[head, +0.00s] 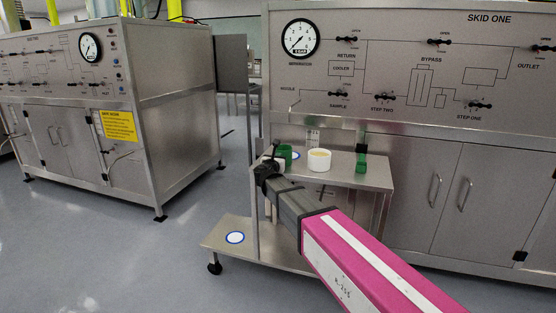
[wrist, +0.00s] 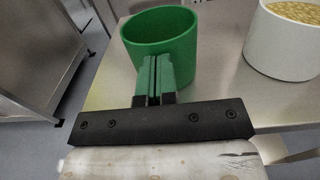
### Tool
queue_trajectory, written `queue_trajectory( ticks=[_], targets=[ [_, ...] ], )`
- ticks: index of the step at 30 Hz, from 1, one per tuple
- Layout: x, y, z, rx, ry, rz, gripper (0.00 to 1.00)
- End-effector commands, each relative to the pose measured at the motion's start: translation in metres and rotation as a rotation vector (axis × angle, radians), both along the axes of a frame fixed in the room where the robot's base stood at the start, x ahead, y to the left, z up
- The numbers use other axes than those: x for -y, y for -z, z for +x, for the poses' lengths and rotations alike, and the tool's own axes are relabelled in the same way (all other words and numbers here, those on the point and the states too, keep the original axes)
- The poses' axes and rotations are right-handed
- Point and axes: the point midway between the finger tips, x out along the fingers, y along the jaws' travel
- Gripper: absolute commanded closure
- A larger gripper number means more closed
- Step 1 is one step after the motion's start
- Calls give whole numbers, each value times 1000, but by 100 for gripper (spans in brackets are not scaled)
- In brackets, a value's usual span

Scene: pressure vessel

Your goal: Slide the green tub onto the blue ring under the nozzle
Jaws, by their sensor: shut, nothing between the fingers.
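The green tub (head: 287,153) stands upright on the small steel table, partly hidden by my gripper (head: 273,160) in the head view. In the wrist view the open, empty-looking green tub (wrist: 160,35) is just beyond my gripper (wrist: 155,68). My fingers are shut together with nothing between them, close against the tub's near wall; I cannot tell whether they touch it. A blue ring (head: 296,156) with a white middle shows on the tabletop just right of the tub, mostly hidden. A clear upright piece, perhaps the nozzle, is behind it; I cannot tell.
A white tub (head: 319,161) with yellowish contents stands right of the green tub, also in the wrist view (wrist: 288,38). A small green object (head: 361,163) is at the table's right. The skid panel (head: 400,80) rises behind.

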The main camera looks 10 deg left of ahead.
Motion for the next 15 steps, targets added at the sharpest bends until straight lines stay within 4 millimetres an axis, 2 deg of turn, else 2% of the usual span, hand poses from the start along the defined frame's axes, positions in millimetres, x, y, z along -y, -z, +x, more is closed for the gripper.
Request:
queue_trajectory(
  ticks=[5,12,15],
  targets=[
    [1,0,29,0,3,0,100],
    [4,1,98,0,2,0,100],
    [6,1,120,0,2,0,100]
  ],
)
